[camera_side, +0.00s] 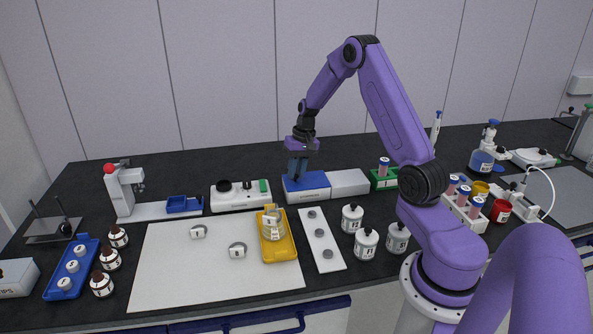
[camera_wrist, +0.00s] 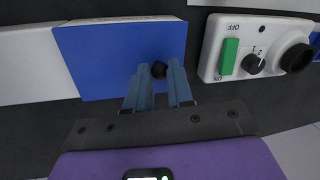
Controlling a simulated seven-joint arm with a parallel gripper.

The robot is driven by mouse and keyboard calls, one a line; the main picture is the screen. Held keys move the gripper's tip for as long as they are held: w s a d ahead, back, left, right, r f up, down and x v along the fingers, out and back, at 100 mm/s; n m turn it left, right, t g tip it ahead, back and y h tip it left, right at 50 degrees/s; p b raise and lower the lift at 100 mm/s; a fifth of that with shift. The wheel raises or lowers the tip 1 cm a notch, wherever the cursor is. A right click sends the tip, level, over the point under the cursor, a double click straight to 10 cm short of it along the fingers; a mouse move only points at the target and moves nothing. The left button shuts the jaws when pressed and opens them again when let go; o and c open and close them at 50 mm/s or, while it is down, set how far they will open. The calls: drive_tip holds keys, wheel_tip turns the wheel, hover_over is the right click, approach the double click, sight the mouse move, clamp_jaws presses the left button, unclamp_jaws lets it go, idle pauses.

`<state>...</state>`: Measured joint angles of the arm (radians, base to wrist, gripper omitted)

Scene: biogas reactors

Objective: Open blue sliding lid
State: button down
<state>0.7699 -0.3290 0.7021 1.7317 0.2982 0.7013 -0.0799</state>
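The blue sliding lid (camera_side: 307,186) is on a long low box at the back of the bench, over its left part. In the wrist view the lid (camera_wrist: 95,62) is a flat blue panel with a small round black knob (camera_wrist: 159,70). My gripper (camera_side: 296,174) points down over the lid. In the wrist view its two blue fingers (camera_wrist: 159,74) stand either side of the knob, with a narrow gap between them. I cannot tell whether they touch the knob. The fingers hide the knob in the side view.
The box's white part (camera_side: 349,183) lies right of the lid. A white device (camera_side: 240,195) with a green switch and black knobs stands close left. A green rack (camera_side: 383,181) is farther right. A yellow tray (camera_side: 282,247) and a white board (camera_side: 190,275) lie in front.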

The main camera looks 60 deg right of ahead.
drive_tip(key=s+d, duration=0.8)
drive_tip(key=shift+s+d, duration=0.15)
drive_tip(key=c, duration=1)
unclamp_jaws()
wheel_tip(320, 180, up, 17)
drive_tip(key=s+d, duration=0.1)
drive_tip(key=d, duration=0.1)
drive_tip(key=shift+s+d, duration=0.35)
drive_tip(key=shift+s, duration=0.05)
